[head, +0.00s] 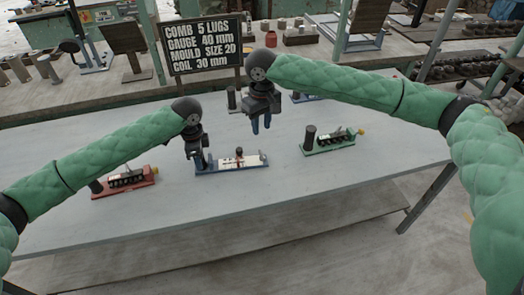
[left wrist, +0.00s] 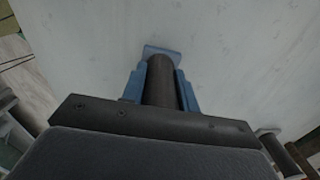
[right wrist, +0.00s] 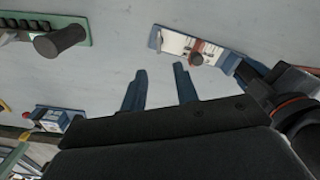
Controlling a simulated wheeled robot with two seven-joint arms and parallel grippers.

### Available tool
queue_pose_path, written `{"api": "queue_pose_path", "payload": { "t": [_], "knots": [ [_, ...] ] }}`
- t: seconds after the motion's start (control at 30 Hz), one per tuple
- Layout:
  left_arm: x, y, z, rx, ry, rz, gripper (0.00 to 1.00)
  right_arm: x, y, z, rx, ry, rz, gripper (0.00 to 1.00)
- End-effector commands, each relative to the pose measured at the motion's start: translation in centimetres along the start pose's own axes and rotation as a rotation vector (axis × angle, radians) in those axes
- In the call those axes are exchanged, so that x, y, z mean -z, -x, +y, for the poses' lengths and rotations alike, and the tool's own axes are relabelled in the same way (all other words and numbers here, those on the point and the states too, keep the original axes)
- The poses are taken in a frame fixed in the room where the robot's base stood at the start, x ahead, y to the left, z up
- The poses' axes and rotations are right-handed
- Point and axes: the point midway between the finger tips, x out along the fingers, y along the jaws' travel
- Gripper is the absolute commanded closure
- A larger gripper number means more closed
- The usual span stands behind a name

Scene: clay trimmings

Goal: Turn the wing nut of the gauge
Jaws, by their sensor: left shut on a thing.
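The gauge (head: 252,161) lies on the table, a blue base with a white marked plate; it also shows in the right wrist view (right wrist: 172,42). A small dark knob, seemingly the wing nut (head: 239,151), stands near a reddish slider on it; it shows in the right wrist view too (right wrist: 196,59). My left gripper (head: 201,163) is shut on the dark upright post (left wrist: 160,80) at the gauge's left end. My right gripper (head: 261,126) is open and empty, in the air above and beyond the gauge; its blue fingers are apart in its wrist view (right wrist: 161,88).
A red-based tool (head: 125,182) lies left and a green-based tool (head: 328,141) lies right, each with a dark post. Another blue-based item (right wrist: 58,121) is farther back. A sign (head: 203,46) reads "GAUGE 40 mm". The table's front (head: 210,210) is clear.

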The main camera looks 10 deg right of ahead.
Motion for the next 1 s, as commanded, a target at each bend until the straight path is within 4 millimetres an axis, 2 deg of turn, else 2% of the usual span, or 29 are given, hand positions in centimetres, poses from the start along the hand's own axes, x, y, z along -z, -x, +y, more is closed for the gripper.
{"api": "queue_pose_path", "payload": {
  "t": [0.2,0.47,0.57,1.0],
  "knots": [
    [0.0,0.1,0.0,0.001,0.000,0.000,1.00,-0.1,0.0,0.1,-0.007,-0.190,-0.007,0.70],
    [0.0,0.0,0.0,0.001,0.000,0.000,1.00,-0.1,-0.8,0.1,-0.007,-0.253,-0.007,0.70],
    [0.0,0.0,0.0,0.001,0.000,0.000,1.00,-0.2,-1.9,0.2,-0.008,-0.252,-0.007,0.70],
    [0.0,0.1,0.0,0.001,0.000,0.000,1.00,-0.2,-9.3,0.2,-0.007,-0.249,-0.008,0.70]
  ]
}}
